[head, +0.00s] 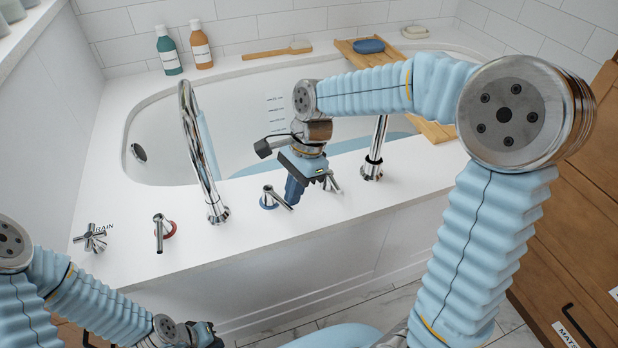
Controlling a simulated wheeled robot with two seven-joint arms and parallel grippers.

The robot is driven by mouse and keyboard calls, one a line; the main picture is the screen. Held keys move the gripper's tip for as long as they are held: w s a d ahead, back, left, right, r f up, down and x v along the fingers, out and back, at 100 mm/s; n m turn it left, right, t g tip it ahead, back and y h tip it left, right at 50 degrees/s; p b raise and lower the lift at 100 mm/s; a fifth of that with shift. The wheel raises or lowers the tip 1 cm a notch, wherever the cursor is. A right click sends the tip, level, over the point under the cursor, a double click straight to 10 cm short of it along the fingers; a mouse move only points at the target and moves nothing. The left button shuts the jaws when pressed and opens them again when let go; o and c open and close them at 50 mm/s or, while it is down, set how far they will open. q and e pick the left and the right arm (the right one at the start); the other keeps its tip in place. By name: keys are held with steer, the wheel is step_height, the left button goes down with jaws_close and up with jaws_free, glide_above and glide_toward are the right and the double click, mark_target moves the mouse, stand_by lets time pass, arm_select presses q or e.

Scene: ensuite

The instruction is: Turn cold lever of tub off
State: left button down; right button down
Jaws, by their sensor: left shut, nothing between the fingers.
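The cold lever (277,199) is a chrome handle with a blue ring at its base, on the tub's front deck right of the spout. Its handle points toward the lower right. My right gripper (294,192) points down just beside the handle; contact and finger gap cannot be made out. The chrome spout (190,130) arches over the tub (130,135), and a pale blue stream seems to fall from it. Bluish water lies in the tub. My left gripper (205,336) is shut and low at the bottom edge, away from the taps.
A red-ringed lever (160,232) and a cross handle marked drain (92,238) stand to the left. Another chrome handle (330,182) and a hand shower (375,150) stand close on the right. Bottles (201,45) and a wooden tray (350,50) sit along the back.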

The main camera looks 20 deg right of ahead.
steer(key=shift+s+a+r+m+t+p, duration=0.1)
steer(key=shift+s+a+m+t+p, duration=0.15)
steer(key=shift+m, duration=0.25)
steer(key=shift+s+a+m+t+p, duration=0.1)
steer(key=shift+a+m+p, duration=0.15)
steer(key=shift+m, duration=0.25)
steer(key=shift+s+a, duration=0.1)
steer(key=shift+a, duration=0.35)
steer(key=shift+p, duration=0.3)
